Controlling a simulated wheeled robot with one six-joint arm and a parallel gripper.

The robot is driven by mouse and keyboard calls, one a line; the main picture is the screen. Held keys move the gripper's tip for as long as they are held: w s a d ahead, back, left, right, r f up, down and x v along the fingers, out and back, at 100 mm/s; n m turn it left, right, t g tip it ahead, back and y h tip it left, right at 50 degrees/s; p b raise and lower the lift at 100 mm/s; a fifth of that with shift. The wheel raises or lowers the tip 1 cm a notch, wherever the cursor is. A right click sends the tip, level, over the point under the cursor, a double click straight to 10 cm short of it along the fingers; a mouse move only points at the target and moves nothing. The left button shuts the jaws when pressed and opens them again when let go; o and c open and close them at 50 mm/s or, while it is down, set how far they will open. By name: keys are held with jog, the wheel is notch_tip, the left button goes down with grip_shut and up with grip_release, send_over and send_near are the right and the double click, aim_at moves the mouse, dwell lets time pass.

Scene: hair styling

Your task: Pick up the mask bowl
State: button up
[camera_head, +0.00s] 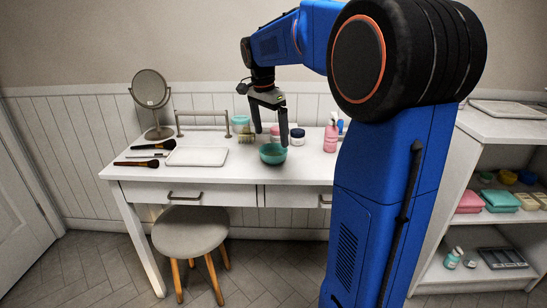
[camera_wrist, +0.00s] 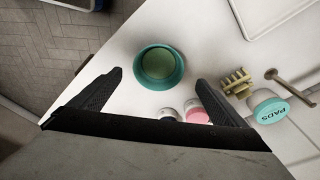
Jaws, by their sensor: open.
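The mask bowl (camera_head: 273,154) is a small teal bowl standing upright on the white vanity table (camera_head: 228,177), near its front edge. In the wrist view the bowl (camera_wrist: 159,66) shows from above with a green inside, ahead of and between my fingertips. My gripper (camera_head: 271,132) is open and empty, pointing down just above the bowl in the head view. In the wrist view my gripper's two fingers (camera_wrist: 157,78) are spread wide on either side, apart from the bowl.
Close behind the bowl stand small jars (camera_head: 297,136) and a pink pump bottle (camera_head: 331,134). A yellowish clip or comb (camera_wrist: 236,82) and a PADS jar (camera_wrist: 268,106) stand to one side. A white tray (camera_head: 197,156), brushes (camera_head: 137,163) and a round mirror (camera_head: 150,90) are at the left.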

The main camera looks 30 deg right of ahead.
aim_at(273, 150)
jog(key=shift+d+f, duration=0.2)
jog(key=shift+f, duration=1.1)
jog(key=shift+d+f, duration=0.15)
jog(key=shift+f, duration=1.1)
jog(key=shift+d+f, duration=0.2)
jog(key=shift+f, duration=1.1)
jog(key=c, duration=1.2)
